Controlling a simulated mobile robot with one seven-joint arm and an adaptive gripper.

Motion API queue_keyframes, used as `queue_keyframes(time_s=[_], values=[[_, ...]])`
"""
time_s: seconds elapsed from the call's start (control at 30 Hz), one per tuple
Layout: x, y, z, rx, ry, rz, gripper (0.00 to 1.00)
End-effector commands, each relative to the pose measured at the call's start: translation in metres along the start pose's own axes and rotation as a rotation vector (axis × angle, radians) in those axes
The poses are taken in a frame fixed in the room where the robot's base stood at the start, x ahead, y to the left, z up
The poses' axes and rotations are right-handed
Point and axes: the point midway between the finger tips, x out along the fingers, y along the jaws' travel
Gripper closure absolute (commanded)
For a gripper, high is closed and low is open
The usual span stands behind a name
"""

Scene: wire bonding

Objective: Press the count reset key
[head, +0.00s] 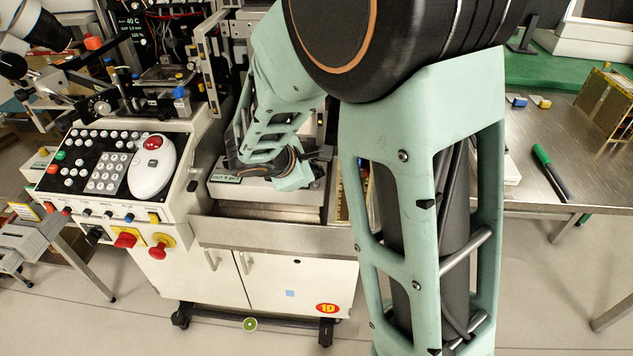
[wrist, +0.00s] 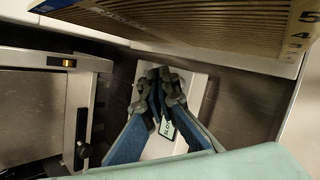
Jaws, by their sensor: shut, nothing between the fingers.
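A pale box with a small green label (head: 226,179) stands on the machine's front shelf in the head view. The label seems to begin with "COUNT R", but the rest is hard to read. In the wrist view the same label (wrist: 167,126) shows on a white box (wrist: 187,98), partly between my fingers. My gripper (wrist: 160,76) is shut and empty, its dark fingertips together over the white box. The key itself is hidden, and I cannot tell whether the fingertips touch it.
A control panel (head: 95,160) with several buttons and a white mouse-like device (head: 152,166) stands left of the box. Red knobs project below it. In the wrist view a ribbed brown magazine (wrist: 200,22) lies close beyond my fingertips, and a metal frame (wrist: 85,110) stands left.

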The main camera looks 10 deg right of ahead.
Motion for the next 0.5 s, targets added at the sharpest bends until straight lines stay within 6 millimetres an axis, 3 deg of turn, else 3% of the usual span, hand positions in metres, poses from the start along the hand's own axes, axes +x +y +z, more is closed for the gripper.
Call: queue_keyframes(time_s=[0.5], values=[[0.0039,-0.0028,-0.0028,0.0,0.0,0.0,1.0]])
